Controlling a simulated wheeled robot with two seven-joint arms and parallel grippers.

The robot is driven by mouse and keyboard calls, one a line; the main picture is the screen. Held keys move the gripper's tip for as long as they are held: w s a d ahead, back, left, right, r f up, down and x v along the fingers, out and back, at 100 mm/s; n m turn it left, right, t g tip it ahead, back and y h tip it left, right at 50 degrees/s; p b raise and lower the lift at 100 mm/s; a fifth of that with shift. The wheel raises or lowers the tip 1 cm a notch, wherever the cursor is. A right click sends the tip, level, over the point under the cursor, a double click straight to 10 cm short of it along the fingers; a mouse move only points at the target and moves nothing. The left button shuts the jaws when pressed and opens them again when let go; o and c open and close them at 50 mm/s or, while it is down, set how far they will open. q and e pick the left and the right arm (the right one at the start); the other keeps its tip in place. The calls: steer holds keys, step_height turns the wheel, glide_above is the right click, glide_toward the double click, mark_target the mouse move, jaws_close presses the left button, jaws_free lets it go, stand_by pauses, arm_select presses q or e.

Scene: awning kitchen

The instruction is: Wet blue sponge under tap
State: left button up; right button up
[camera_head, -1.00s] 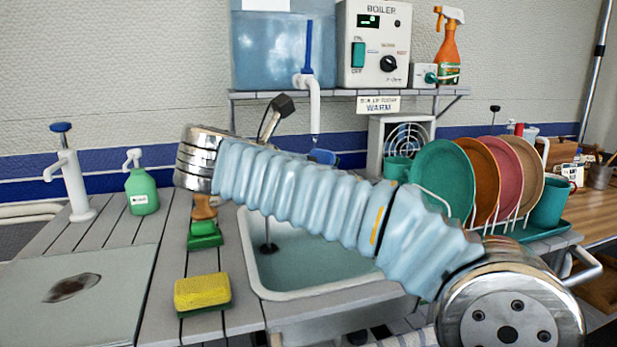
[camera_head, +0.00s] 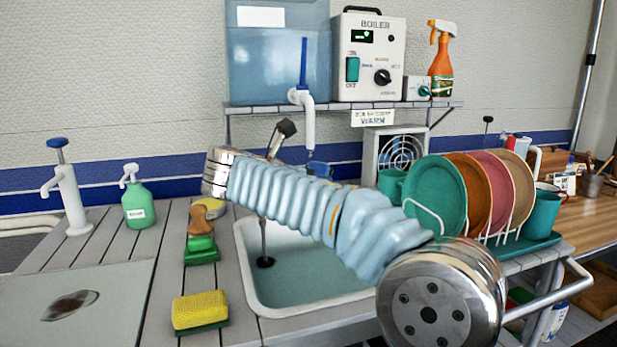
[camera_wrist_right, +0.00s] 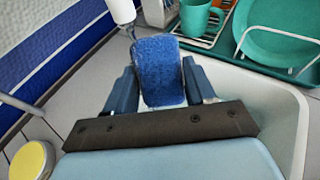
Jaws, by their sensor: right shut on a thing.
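The blue sponge (camera_wrist_right: 160,70) is gripped between the two fingers of my right gripper (camera_wrist_right: 160,88) in the right wrist view. In the head view a small part of the blue sponge (camera_head: 318,168) shows behind my arm, just below the white tap spout (camera_head: 307,115). The spout's end also shows in the wrist view (camera_wrist_right: 122,11), close beside the sponge's far left corner. I cannot tell whether water touches the sponge. The tap has a blue lever (camera_head: 304,62). My arm hides most of the right gripper in the head view. My left gripper is out of view.
The sink basin (camera_head: 300,300) lies below my arm. A dish rack with plates (camera_head: 436,195) and a teal mug (camera_head: 542,215) stands right. A yellow-green sponge (camera_head: 200,311), brush (camera_head: 201,246) and soap bottle (camera_head: 138,205) sit left. The boiler (camera_head: 370,60) is on the shelf above.

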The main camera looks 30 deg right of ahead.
stand_by(0.4)
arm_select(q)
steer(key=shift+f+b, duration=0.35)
arm_select(e)
steer(key=s+a, duration=0.4)
steer(key=s, duration=0.2)
steer(key=shift+s+a, duration=0.3)
stand_by(1.0)
